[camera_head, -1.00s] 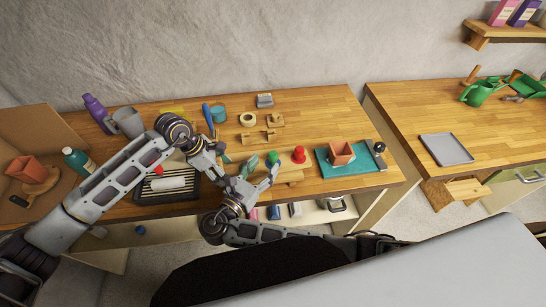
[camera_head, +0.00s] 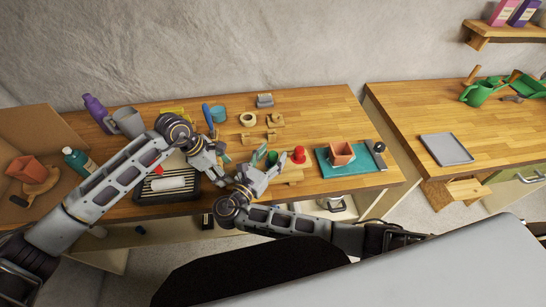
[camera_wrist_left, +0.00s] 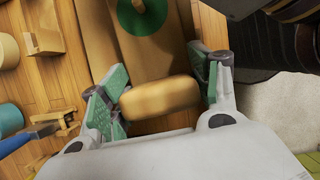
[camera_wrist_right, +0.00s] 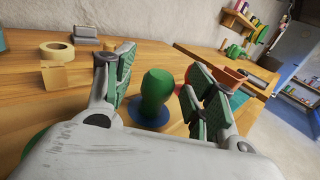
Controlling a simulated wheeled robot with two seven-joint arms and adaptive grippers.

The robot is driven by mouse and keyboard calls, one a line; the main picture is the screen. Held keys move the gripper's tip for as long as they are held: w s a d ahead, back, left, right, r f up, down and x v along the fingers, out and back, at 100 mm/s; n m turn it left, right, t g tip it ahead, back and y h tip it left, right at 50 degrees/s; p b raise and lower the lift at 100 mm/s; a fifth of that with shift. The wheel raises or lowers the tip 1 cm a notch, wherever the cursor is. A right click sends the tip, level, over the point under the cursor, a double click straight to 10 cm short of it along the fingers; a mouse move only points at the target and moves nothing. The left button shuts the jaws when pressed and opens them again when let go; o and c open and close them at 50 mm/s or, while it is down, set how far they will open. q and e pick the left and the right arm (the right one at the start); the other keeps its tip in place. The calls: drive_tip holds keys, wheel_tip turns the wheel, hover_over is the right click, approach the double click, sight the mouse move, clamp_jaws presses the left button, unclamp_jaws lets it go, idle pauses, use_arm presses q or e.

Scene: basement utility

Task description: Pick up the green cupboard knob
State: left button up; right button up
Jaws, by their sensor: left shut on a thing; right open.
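The green cupboard knob (camera_wrist_right: 157,90) stands upright on a blue disc (camera_wrist_right: 146,116) in the right wrist view. In the head view it shows partly behind my right gripper (camera_head: 265,172). My right gripper (camera_wrist_right: 160,75) is open, with a finger on each side of the knob in its view; I see no clear contact. My left gripper (camera_wrist_left: 160,95) is shut on a light wooden piece (camera_wrist_left: 160,95) at the end of a wooden board. A green disc (camera_wrist_left: 138,14) lies on that board. A red knob (camera_head: 299,155) stands just right of the green one.
A terracotta pot (camera_head: 341,153) sits on a teal mat (camera_head: 325,167) to the right. Wooden pieces (camera_head: 271,135) and a tape roll (camera_head: 247,120) lie behind. The back right of the bench is clear.

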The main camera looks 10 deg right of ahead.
drive_tip(key=shift+w+d, duration=0.4)
drive_tip(key=shift+d, duration=0.05)
drive_tip(key=shift+c, duration=0.5)
drive_tip(key=c, duration=0.9)
